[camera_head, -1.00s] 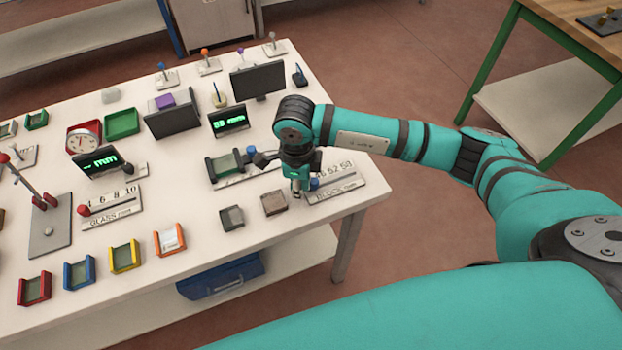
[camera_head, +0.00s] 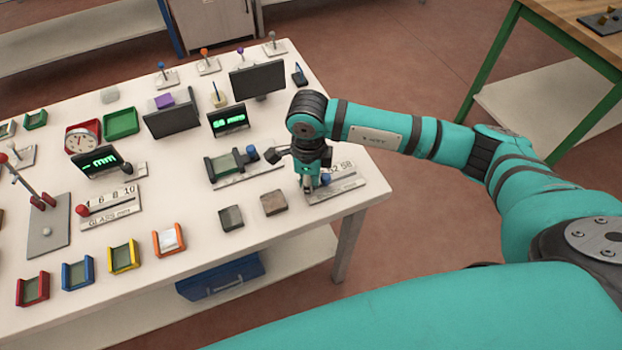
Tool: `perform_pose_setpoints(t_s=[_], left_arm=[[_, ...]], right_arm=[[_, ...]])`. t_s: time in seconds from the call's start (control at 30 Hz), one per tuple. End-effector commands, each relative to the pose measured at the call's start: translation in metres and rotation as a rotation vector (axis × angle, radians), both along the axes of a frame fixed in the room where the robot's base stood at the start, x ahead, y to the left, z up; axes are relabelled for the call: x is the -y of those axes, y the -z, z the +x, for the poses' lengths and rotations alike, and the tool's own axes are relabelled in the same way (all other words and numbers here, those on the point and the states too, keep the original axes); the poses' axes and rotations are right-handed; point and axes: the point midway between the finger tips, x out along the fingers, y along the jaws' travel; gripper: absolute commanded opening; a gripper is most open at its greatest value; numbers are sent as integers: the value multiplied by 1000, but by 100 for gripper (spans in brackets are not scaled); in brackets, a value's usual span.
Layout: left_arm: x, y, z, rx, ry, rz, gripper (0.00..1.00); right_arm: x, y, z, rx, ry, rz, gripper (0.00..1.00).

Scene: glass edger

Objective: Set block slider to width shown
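The block slider (camera_head: 349,184) is a light plate with printed numbers, of which 58 shows at its right end, near the table's right edge. Its blue knob (camera_head: 326,179) is partly hidden behind my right gripper. My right gripper (camera_head: 308,192) points down over the slider's left part, just left of the knob. Its fingertips look close together, with nothing seen between them. I cannot tell whether it touches the knob. A small display (camera_head: 228,120) behind it reads what looks like 58 mm in green. My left gripper is not in view.
A clamp fixture with a green block (camera_head: 223,164) stands left of my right gripper. The glass slider (camera_head: 111,206), with a red knob, and several coloured trays are further left.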

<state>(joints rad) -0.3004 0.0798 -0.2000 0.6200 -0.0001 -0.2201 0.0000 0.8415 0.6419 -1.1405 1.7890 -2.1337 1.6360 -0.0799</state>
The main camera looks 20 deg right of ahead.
Motion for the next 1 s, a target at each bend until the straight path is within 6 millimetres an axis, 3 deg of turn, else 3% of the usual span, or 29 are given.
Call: perform_pose_setpoints(t_s=[1.0], left_arm=[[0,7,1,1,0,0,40]], right_arm=[[31,0,1,0,0,-1,0]])
